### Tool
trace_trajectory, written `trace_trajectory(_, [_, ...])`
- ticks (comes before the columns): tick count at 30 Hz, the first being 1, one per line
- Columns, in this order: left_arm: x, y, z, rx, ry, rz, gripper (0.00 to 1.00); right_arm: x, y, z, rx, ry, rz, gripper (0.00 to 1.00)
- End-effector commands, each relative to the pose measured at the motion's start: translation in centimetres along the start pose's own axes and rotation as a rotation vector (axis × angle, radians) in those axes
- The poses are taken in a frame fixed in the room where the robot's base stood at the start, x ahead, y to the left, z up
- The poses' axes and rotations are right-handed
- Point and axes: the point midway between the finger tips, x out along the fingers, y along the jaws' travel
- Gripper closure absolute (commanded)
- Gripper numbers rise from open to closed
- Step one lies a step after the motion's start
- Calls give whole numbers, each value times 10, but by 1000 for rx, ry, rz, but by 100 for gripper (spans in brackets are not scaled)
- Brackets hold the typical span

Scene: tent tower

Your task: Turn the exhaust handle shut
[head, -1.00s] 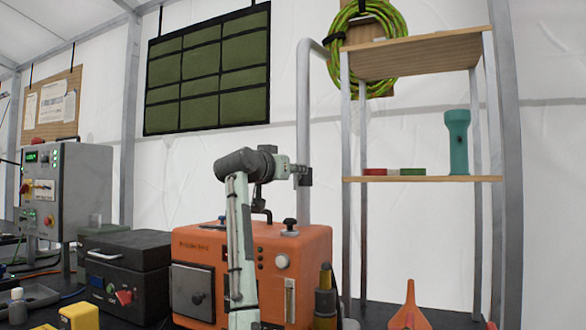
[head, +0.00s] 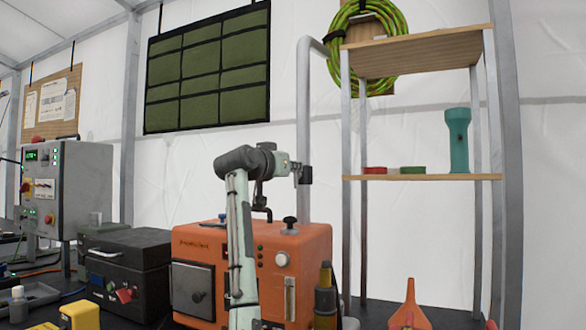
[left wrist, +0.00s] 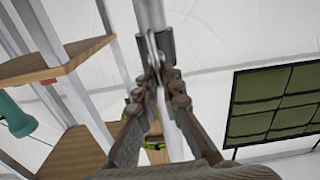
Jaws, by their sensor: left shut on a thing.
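My left gripper (head: 303,174) is at the upright grey exhaust pipe (head: 303,110), above the orange machine (head: 318,245). In the left wrist view its two dark fingers (left wrist: 162,82) close together on a grey part at the pipe (left wrist: 150,14). This part is the exhaust handle (left wrist: 166,44), mostly hidden between and behind the fingertips. The handle's exact angle is hard to tell. My right gripper is in neither view.
A shelf rack (head: 430,178) stands right of the pipe, with a teal flashlight (head: 458,140) and tape rolls on it. A green hose coil (head: 345,28) hangs behind it. An orange funnel (head: 408,308) and a black case (head: 130,262) stand low on either side.

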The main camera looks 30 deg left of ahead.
Motion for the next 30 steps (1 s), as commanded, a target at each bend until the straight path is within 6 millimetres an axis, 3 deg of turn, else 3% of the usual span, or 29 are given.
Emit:
trace_trajectory(8, [2, -2, 7, -176, -15, 2, 100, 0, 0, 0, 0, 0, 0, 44])
trace_trajectory(30, [3, -10, 15, -876, -20, -2, 100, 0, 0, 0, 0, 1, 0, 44])
